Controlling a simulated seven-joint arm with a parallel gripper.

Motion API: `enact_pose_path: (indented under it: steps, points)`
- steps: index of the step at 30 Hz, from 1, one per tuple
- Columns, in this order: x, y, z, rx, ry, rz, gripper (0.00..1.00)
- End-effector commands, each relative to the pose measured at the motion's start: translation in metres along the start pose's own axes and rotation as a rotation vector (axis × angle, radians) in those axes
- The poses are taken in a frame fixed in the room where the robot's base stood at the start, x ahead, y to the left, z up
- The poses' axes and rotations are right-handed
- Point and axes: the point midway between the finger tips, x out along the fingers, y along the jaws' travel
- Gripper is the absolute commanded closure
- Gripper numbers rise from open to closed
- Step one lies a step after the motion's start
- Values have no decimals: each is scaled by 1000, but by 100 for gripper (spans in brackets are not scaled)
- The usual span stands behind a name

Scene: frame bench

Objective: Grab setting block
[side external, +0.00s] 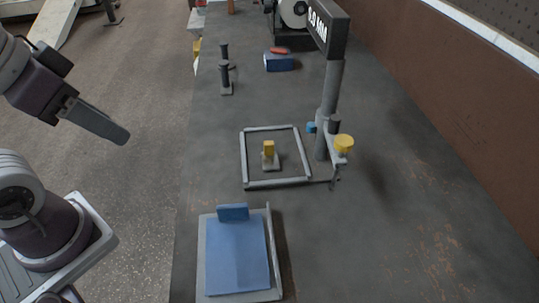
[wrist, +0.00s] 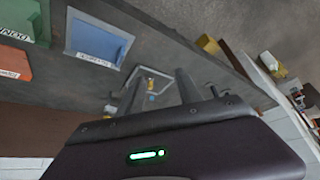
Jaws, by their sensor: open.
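A small yellow block (side external: 269,147) stands on a grey base inside a thin grey square frame (side external: 243,160) on the dark bench. In the wrist view the yellow block (wrist: 151,85) shows small and far off, between my fingers. I cannot tell for sure which piece is the setting block. A small blue block (side external: 233,212) stands upright at the back edge of a blue-surfaced tray (side external: 237,262). My gripper (side external: 122,135) is open and empty at the left, beyond the bench edge and well apart from both blocks. It also shows in the wrist view (wrist: 160,76).
A post with a display (side external: 331,85) and a yellow knob (side external: 344,143) stands right of the frame. Dark upright pegs (side external: 225,78) and a blue block with a red piece (side external: 279,62) are farther back. Green (wrist: 22,20) and orange-red (wrist: 14,63) bins show in the wrist view.

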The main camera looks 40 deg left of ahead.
Motion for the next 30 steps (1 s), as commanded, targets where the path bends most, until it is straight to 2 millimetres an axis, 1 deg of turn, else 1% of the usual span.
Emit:
enact_pose_path:
  steps: [2, 4, 5, 7, 8, 9, 11, 12, 14, 15, 17, 18, 19, 21, 23, 25, 28, 30]
  points:
    - [0, -1, -1, 1, 1, -2, 58]
    - [8, -8, -13, 13, 10, -31, 58]
    - [15, -14, -24, 27, 21, -54, 58]
    - [40, -34, -60, 87, 58, -122, 58]
    - [55, -43, -78, 128, 79, -150, 58]
    - [77, -54, -102, 193, 110, -177, 58]
    - [112, -63, -131, 300, 158, -185, 58]
    - [137, -65, -147, 370, 192, -168, 58]
    - [176, -61, -162, 469, 244, -110, 58]
    - [201, -54, -166, 525, 281, -50, 58]
    - [234, -38, -166, 588, 345, 63, 58]
    - [252, -26, -162, 612, 389, 149, 58]
    - [262, -16, -157, 620, 423, 215, 58]
    - [276, 4, -145, 615, 500, 357, 58]
    - [280, 18, -136, 592, 557, 456, 58]
    - [280, 28, -129, 563, 608, 536, 58]
    - [279, 36, -125, 540, 645, 590, 58]
    - [282, 42, -127, 538, 653, 600, 58]
